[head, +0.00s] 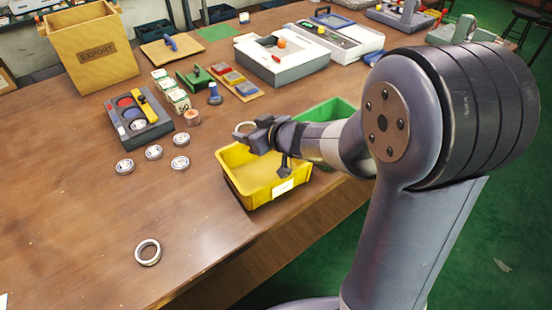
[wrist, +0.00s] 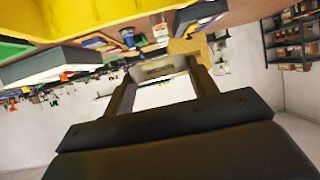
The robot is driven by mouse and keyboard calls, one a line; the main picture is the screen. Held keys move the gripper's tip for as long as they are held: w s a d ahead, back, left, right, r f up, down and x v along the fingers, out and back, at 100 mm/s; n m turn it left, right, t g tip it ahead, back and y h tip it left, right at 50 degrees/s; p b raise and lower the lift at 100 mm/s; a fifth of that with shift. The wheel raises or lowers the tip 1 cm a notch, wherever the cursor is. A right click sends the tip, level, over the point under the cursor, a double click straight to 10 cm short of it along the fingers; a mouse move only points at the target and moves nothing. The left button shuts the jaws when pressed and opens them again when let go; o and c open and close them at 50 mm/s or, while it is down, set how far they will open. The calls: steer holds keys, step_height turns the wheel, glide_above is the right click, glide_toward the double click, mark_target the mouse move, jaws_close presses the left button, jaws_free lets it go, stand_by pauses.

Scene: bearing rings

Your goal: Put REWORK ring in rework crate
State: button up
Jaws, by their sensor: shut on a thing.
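My gripper (head: 251,135) is shut on a metal ring (head: 237,130), which sticks out to the left of the jaws in the head view. The gripper and ring are above the far left side of a yellow crate (head: 232,178), apart from its floor. The crate has a white label on its front whose text I cannot read; its visible inside is empty. In the wrist view the yellow crate (wrist: 90,18) fills the top left, and the gripper's fingers (wrist: 163,85) point away.
A green crate (head: 338,106) stands behind my arm. A loose ring (head: 138,256) lies at the front left, and several more rings (head: 125,173) lie near a dark tray (head: 128,135). An EXPORT box (head: 110,78) stands at the back left. The front left table is mostly clear.

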step_height(320, 180, down, 10)
steer(key=b, duration=0.4)
steer(key=shift+r, duration=0.2)
steer(key=shift+f, duration=0.1)
steer(key=shift+f+b, duration=0.5)
steer(key=shift+f, duration=0.05)
steer(key=o, duration=1)
steer(key=shift+o, duration=0.2)
steer(key=shift+d, duration=0.1)
steer(key=shift+r, duration=0.15)
steer(key=shift+r+p, duration=0.25)
steer(key=shift+p, duration=0.05)
steer(key=p+v, duration=0.3)
steer(key=v, duration=0.8)
steer(key=shift+d+r, duration=0.15)
steer(key=shift+r, duration=0.2)
steer(key=shift+s+d+r, duration=0.1)
steer(key=shift+s+d, duration=0.1)
steer(key=shift+s, duration=0.1)
